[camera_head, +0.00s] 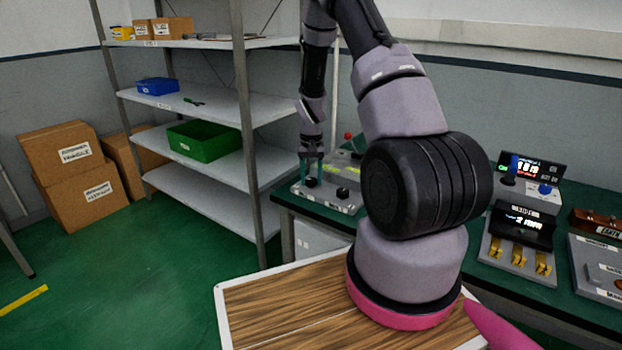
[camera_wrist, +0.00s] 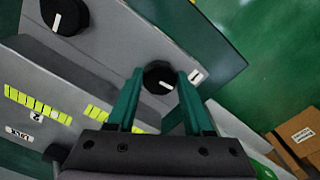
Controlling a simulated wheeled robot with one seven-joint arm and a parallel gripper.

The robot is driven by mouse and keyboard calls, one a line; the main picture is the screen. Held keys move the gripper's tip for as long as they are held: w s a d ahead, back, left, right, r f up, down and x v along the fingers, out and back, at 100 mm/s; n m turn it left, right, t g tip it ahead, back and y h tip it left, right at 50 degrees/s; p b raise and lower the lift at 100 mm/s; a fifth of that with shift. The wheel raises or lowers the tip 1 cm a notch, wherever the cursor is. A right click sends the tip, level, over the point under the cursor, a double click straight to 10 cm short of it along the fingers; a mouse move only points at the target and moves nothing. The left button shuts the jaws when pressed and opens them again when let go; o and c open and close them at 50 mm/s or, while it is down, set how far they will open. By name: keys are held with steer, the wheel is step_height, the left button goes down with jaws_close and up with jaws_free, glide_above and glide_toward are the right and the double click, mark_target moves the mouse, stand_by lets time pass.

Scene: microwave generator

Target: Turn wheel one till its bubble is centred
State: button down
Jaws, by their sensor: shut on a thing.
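A grey panel (camera_head: 325,199) on the green bench carries two black wheels with white pointer marks. My gripper (camera_head: 311,158) reaches down onto the left wheel (camera_head: 311,181). In the wrist view my green fingers (camera_wrist: 160,74) are closed on this wheel (camera_wrist: 158,82), one on each side, beside a small white label that I cannot read. It appears to be wheel one. The other wheel (camera_wrist: 65,16) stands free at upper left and also shows in the head view (camera_head: 343,192). A yellow-green vial (camera_wrist: 38,103) is marked 2. Another vial (camera_wrist: 105,115) is partly hidden by my gripper; its bubble is unclear.
A red-knobbed lever (camera_head: 348,136) stands behind the panel. To the right on the bench are a display unit (camera_head: 530,180) and a box with yellow switches (camera_head: 518,255). A metal shelf (camera_head: 215,108) stands left, with cardboard boxes (camera_head: 80,175) beyond it.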

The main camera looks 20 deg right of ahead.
mark_target(312, 180)
steer(key=n, duration=0.5)
steer(key=shift+d+n, duration=0.1)
steer(key=shift+n, duration=0.2)
steer(key=n, duration=0.4)
steer(key=shift+n, duration=0.3)
steer(key=shift+c, duration=1.5)
jaws_free()
step_height(312, 180, up, 11)
